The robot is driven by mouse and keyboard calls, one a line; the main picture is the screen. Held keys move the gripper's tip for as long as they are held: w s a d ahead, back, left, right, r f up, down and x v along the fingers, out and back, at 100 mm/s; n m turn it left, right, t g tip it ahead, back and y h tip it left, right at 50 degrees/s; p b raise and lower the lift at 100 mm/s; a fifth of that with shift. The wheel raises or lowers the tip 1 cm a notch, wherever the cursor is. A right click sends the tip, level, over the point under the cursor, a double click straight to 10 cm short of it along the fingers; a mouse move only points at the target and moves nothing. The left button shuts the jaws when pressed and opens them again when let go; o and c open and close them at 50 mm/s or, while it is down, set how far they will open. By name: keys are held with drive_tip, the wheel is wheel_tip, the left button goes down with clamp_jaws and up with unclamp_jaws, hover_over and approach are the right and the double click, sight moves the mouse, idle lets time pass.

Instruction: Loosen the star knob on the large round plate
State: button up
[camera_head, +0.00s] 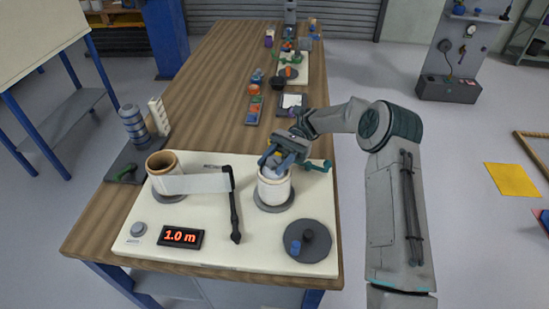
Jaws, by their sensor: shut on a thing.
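A large dark round plate (317,249) lies at the front right of the cream board. A small dark knob (308,235) stands near its middle, and a short blue peg (295,247) stands near its left edge. The knob's star shape is too small to make out. My gripper (276,164) is behind and left of this plate, apart from it, pointing down at the top of the white right roll (272,191). It is shut on a pale grey piece at the roll's top. My fingers partly hide this piece.
A display (180,237) reads 1.0 m. A grey button (138,228) is at the front left. Trays and small objects stand farther back.

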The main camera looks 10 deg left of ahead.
sight(277, 160)
idle(0.4)
drive_tip(key=o, duration=1)
drive_tip(key=shift+r, duration=0.1)
drive_tip(key=r, duration=0.4)
drive_tip(key=shift+d+r, duration=0.2)
drive_tip(key=shift+d, duration=0.15)
drive_tip(key=d+r+p, duration=0.1)
drive_tip(key=d+r, duration=0.1)
drive_tip(key=d, duration=0.1)
drive_tip(key=d+r, duration=0.2)
drive_tip(key=d, duration=0.2)
drive_tip(key=s+d+r+p, duration=0.1)
drive_tip(key=d+r, duration=0.1)
drive_tip(key=d, duration=0.2)
drive_tip(key=shift+r+p, duration=0.25)
drive_tip(key=shift+p, duration=0.05)
drive_tip(key=shift+a, duration=0.1)
